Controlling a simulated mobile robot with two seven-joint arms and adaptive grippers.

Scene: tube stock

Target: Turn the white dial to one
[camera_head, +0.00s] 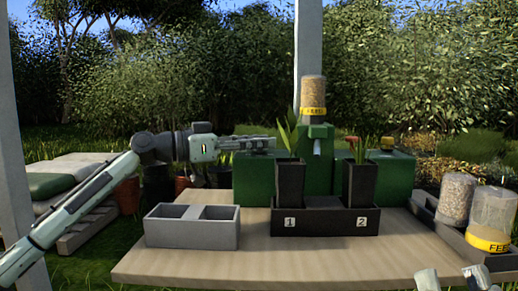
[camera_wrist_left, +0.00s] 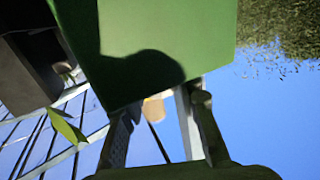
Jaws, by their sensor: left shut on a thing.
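My left gripper (camera_head: 262,145) reaches in from the left at the green housing (camera_head: 247,178), at its upper left part. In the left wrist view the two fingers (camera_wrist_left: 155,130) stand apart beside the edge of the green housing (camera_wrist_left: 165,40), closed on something. A small cream-yellow piece (camera_wrist_left: 153,109) shows between them; I cannot tell if it is part of the dial. The white dial is not clearly visible in the head view, where the gripper covers that spot. Pale parts of my right arm show at the bottom right; its fingers cannot be made out clearly.
A dark tray (camera_head: 300,224) marked 1 and 2 holds two black pots (camera_head: 290,182) with plants before the housing. A feed jar (camera_head: 313,92) stands on top. A grey two-part box (camera_head: 192,233) is at left; more jars (camera_head: 457,198) stand right. The table front (camera_head: 270,268) is clear.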

